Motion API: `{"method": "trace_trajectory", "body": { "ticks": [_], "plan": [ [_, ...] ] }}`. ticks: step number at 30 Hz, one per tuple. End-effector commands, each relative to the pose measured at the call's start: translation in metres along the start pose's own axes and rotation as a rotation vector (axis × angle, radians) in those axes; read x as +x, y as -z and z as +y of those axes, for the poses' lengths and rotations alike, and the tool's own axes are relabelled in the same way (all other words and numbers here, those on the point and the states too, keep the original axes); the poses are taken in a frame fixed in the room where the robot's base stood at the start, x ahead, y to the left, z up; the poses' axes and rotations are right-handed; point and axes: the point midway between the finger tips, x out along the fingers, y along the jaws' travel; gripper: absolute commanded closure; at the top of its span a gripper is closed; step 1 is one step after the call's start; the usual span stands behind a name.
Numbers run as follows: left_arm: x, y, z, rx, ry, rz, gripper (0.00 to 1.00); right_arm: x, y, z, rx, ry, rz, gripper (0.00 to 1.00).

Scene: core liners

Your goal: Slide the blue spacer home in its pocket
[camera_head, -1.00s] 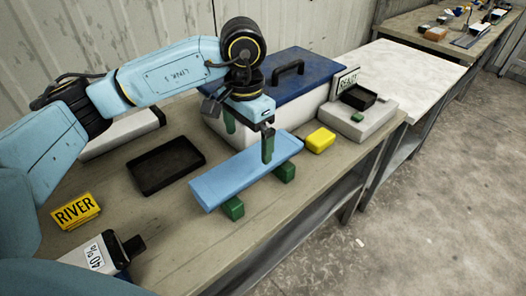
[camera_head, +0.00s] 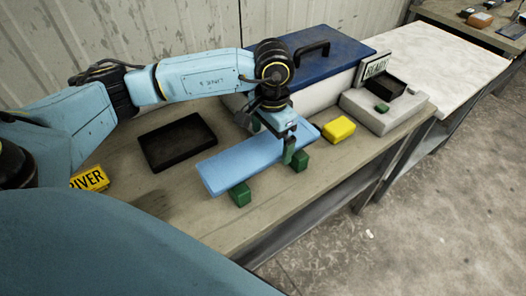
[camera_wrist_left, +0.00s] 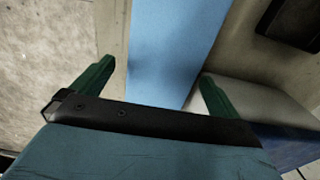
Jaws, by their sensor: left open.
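The blue spacer looks to be the long light-blue slab (camera_head: 235,165). It lies flat, raised on green blocks (camera_head: 240,195). It also fills the upper middle of the left wrist view (camera_wrist_left: 170,50). My left gripper (camera_head: 272,143) is over the slab's right part, with one green finger on the near side and one on the far side. In the left wrist view the open fingers (camera_wrist_left: 155,88) flank the slab, with gaps showing on both sides. I cannot tell which thing is the pocket. My right gripper is not in view.
A black tray (camera_head: 178,142) lies behind and left of the slab. A white case with a blue lid (camera_head: 312,58) stands close behind it. A yellow box (camera_head: 339,129) and a grey block (camera_head: 385,115) with a black holder are to the right. Bare bench shows in front.

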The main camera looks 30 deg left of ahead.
Motion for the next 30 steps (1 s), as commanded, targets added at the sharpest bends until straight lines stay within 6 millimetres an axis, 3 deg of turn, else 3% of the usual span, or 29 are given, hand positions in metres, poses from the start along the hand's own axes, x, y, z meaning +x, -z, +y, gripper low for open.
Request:
{"method": "trace_trajectory", "body": {
  "ticks": [7, 16, 25, 30],
  "plan": [
    [0.035, -0.005, -0.003, -0.001, -0.002, -0.003, 0.0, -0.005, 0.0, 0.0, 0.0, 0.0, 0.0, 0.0],
    [0.041, -0.005, -0.003, 0.001, 0.0, 0.0, 0.0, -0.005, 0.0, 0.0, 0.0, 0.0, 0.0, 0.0],
    [0.041, -0.005, -0.003, 0.0, 0.0, -0.001, 0.38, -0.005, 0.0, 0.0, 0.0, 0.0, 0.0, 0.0],
    [0.041, -0.005, -0.003, 0.0, 0.0, 0.0, 0.4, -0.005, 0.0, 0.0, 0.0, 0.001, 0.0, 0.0]
  ]
}}
